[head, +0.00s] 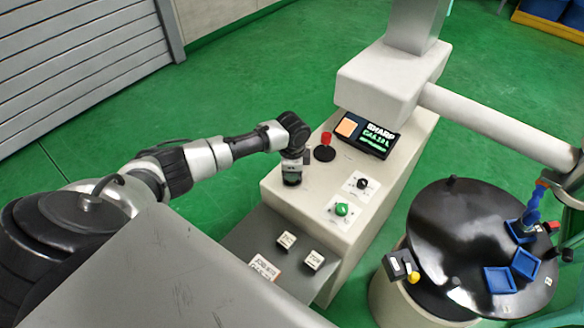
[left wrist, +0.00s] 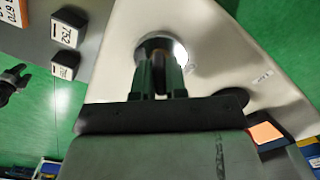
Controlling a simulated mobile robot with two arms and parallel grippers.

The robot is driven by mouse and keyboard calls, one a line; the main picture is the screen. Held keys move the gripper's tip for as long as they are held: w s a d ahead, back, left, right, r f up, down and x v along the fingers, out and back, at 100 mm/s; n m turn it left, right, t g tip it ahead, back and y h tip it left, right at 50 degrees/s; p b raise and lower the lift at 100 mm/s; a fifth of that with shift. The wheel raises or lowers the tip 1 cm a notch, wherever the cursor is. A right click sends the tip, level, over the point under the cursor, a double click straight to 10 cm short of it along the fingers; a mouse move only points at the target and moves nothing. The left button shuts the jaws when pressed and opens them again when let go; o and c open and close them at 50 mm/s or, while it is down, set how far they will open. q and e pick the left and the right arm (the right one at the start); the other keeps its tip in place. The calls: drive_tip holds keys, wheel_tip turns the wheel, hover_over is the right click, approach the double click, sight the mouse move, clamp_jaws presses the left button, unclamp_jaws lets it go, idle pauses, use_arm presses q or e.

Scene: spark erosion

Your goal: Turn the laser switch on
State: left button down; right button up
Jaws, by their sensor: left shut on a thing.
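The control console (head: 300,200) is a pale box with several controls on its top. My left gripper (head: 292,176) comes in from the left and points down at the console's near left part. In the left wrist view, its two dark fingers (left wrist: 160,82) are shut on a dark switch knob (left wrist: 159,60). The knob stands in a round, shiny collar, and the fingers hide most of it. No label naming it as the laser switch is readable. Its on or off position cannot be told. My right gripper is not in view.
A lit display (head: 367,135), a black knob (head: 362,184) and a green button (head: 341,209) are also on the console. A round black-topped drum (head: 455,225) stands at the right.

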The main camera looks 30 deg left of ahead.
use_arm(q)
drive_tip(key=m, duration=0.3)
drive_tip(key=shift+r+m+p, duration=0.1)
drive_tip(key=shift+m+p, duration=0.2)
drive_tip(key=shift+w+m, duration=0.1)
drive_tip(key=shift+m, duration=1.8)
drive_tip(key=c, duration=1.2)
unclamp_jaws()
drive_tip(key=shift+o, duration=0.2)
wheel_tip(320, 180, up, 11)
drive_tip(key=shift+b, duration=0.4)
drive_tip(key=shift+f, duration=0.2)
